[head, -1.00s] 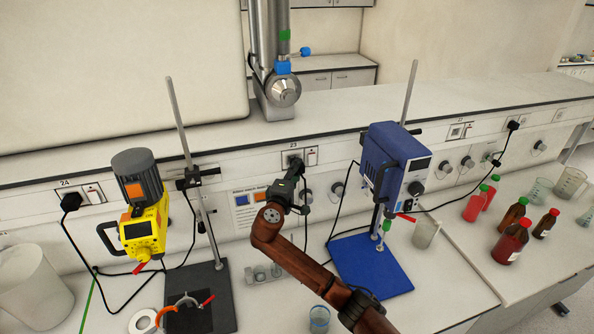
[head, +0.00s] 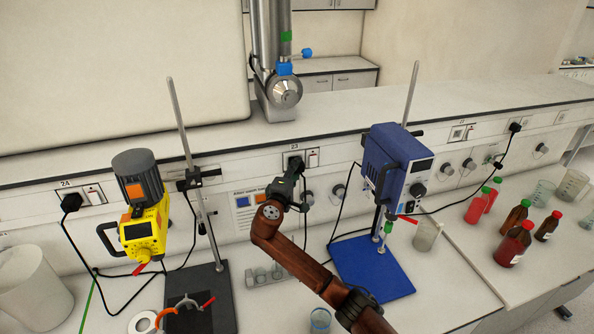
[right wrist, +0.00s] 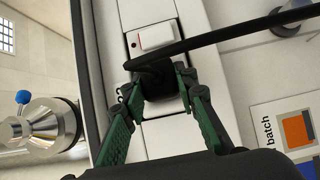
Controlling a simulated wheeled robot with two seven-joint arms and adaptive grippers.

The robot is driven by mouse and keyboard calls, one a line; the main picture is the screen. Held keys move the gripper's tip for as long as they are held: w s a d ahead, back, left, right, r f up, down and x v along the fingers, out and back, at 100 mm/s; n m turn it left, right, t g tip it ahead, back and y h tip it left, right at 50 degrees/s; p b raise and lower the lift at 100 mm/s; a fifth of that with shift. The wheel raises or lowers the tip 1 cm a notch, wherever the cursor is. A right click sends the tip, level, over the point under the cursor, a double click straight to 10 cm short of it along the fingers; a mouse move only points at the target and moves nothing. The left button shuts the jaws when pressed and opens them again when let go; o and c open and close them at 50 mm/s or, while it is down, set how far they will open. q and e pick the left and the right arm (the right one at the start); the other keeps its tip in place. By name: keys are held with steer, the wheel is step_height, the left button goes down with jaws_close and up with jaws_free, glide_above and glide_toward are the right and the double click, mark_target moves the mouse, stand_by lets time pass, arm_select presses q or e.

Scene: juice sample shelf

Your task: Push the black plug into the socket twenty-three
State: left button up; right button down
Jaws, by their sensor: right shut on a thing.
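The black plug (right wrist: 158,82) is between the fingertips of my right gripper (right wrist: 162,92) in the right wrist view, with its black cable running off to the upper right. My right gripper (head: 292,176) is shut on the plug, right at the front of socket twenty-three (head: 302,157) on the wall panel. The plug covers the socket's outlet face. Its switch plate (right wrist: 155,36) shows beside it. The frames do not show clearly whether the plug is fully seated. My left gripper is not in view.
A blue stirrer (head: 397,165) on a stand is to the right, a yellow stirrer (head: 142,225) to the left. Socket 24 (head: 90,192) holds another plug (head: 71,202). Red-capped bottles (head: 512,243) stand at the right. A poster (head: 248,208) hangs left of my arm.

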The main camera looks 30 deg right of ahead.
stand_by(0.4)
steer(key=shift+w, duration=0.15)
steer(key=c, duration=1.5)
jaws_free()
steer(key=shift+o, duration=0.2)
